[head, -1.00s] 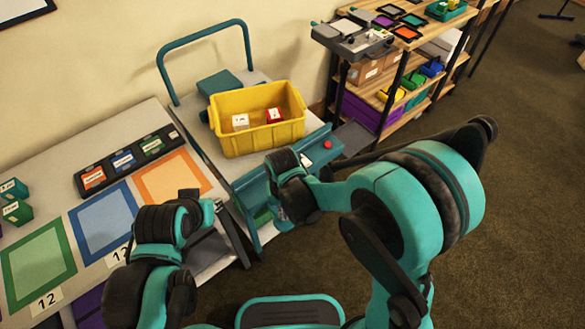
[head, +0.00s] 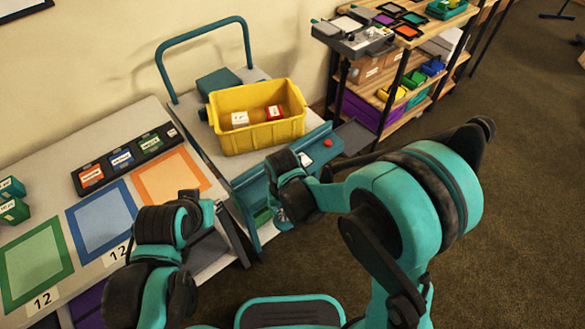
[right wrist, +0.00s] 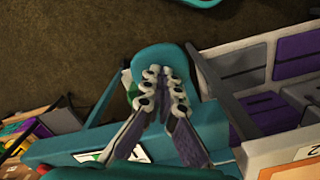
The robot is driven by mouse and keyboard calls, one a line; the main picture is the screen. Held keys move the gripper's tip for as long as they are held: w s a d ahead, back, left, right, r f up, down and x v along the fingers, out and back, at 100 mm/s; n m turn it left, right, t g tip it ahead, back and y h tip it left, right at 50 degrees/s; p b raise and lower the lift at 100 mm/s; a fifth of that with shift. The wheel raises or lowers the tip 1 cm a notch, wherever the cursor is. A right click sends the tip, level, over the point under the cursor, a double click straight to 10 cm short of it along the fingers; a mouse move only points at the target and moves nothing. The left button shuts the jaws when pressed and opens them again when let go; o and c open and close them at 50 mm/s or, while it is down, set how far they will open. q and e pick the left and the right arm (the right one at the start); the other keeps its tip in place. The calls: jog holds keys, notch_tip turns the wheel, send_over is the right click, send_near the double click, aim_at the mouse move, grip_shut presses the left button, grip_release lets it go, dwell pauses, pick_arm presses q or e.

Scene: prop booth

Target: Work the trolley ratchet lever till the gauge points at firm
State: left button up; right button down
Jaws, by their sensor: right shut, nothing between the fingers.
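The trolley (head: 190,134) has a teal push handle (head: 204,33) and a teal front panel (head: 304,157). A small red knob or button (head: 328,142) sits on that panel. My right gripper (head: 284,222) is at the trolley's front edge, partly hidden by its own wrist. In the right wrist view its fingers (right wrist: 163,103) are together and empty, over or against a rounded teal part (right wrist: 161,60). I cannot tell whether that part is the ratchet lever, or whether they touch. A white plate with green (right wrist: 112,153) lies beside it; no gauge reading is legible. My left gripper (head: 214,208) is mostly hidden by its wrist.
A yellow crate (head: 228,142) holding small blocks stands on the trolley. The table at left bears green, blue and orange framed mats (head: 170,177) and a black labelled tray (head: 100,174). A shelf rack (head: 404,78) stands behind right. Carpet at right is open.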

jog(key=shift+f+b, duration=1.45)
jog(key=shift+f, duration=0.6)
notch_tip(320, 180, up, 9)
jog(key=p, duration=0.7)
jog(key=shift+r, duration=0.1)
